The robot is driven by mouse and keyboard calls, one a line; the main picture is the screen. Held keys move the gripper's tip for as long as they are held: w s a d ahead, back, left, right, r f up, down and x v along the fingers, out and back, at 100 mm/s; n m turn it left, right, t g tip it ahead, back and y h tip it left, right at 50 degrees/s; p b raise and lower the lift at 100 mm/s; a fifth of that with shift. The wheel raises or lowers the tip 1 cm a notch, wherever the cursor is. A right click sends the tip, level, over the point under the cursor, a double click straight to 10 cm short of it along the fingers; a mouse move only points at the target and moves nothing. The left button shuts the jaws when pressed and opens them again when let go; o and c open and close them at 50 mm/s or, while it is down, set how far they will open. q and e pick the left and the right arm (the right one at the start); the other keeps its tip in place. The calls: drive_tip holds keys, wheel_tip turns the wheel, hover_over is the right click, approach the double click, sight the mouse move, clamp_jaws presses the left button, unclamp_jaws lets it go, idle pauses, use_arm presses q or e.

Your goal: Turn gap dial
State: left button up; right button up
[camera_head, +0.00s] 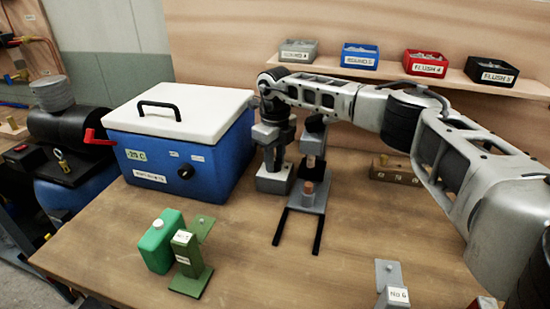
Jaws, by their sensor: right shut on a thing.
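A grey bench tool (308,200) stands mid-table, with an upright column, a copper-coloured cylinder (308,187) on its base and two black bars reaching forward. A small light-grey box (272,183) stands at its left. My right gripper (271,168) points down over this box. Its fingers are shut on a small part at the box's top, which appears to be the gap dial. The fingers hide the dial, so its setting cannot be read. My left gripper is not in view.
A blue cooler (165,185) with a white lid stands left of the gripper. A green bottle (158,243) and green stand (190,265) are in front. Labelled bins (360,57) line the back shelf. The table's front middle (290,280) is clear.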

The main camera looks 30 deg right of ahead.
drive_tip(key=o, duration=1)
drive_tip(key=shift+c, duration=0.2)
wheel_tip(320, 180, up, 16)
drive_tip(key=b, duration=0.1)
drive_tip(key=shift+b, duration=0.3)
